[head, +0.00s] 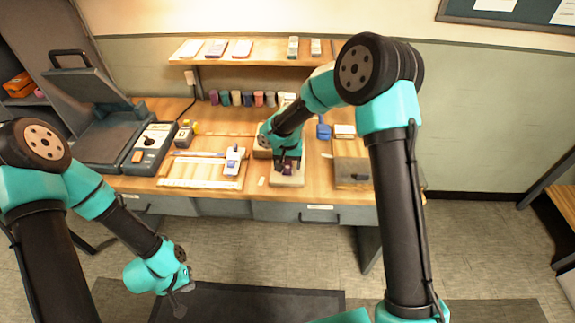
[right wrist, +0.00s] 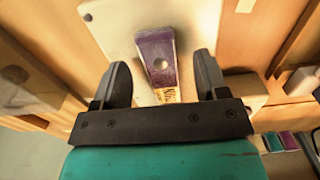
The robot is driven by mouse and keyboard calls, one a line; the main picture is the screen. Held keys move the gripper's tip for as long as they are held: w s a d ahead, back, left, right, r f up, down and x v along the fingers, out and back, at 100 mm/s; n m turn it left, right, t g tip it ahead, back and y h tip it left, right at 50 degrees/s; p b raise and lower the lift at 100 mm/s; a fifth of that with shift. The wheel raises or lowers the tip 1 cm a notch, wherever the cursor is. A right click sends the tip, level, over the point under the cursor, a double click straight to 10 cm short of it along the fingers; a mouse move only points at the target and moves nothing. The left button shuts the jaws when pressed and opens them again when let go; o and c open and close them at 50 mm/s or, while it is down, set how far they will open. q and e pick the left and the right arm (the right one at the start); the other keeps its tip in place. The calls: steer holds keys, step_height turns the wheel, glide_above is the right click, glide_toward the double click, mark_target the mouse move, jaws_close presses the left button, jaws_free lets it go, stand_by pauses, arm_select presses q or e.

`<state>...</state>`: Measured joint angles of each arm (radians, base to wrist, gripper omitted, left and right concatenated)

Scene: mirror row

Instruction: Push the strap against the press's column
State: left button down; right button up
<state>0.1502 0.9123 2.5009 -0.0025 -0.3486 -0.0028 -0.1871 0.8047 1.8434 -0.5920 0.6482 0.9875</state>
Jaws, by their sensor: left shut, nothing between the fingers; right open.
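The purple strap (right wrist: 158,55), with a round hole in it, lies on the pale base plate (right wrist: 112,22) in the right wrist view. Its near end shows a yellowish lettered patch. My right gripper (right wrist: 160,85) is open, with one finger on each side of the strap's near end; I cannot tell whether they touch it. In the head view the right gripper (head: 287,165) is low over the pale plate (head: 288,181) at the bench's front. The press's column is not clear to me, as my right arm covers that area. My left gripper (head: 180,303) is shut and empty, away from the bench.
The wooden bench (head: 215,143) carries a dark hinged machine (head: 105,135) at left, a white-and-blue device (head: 234,160) and a wooden box (head: 351,165) right of the plate. Several coloured blocks (head: 237,98) line the back below a shelf (head: 262,52).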

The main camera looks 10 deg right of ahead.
step_height(320, 180, up, 16)
steer(key=shift+r, duration=0.2)
stand_by(0.6)
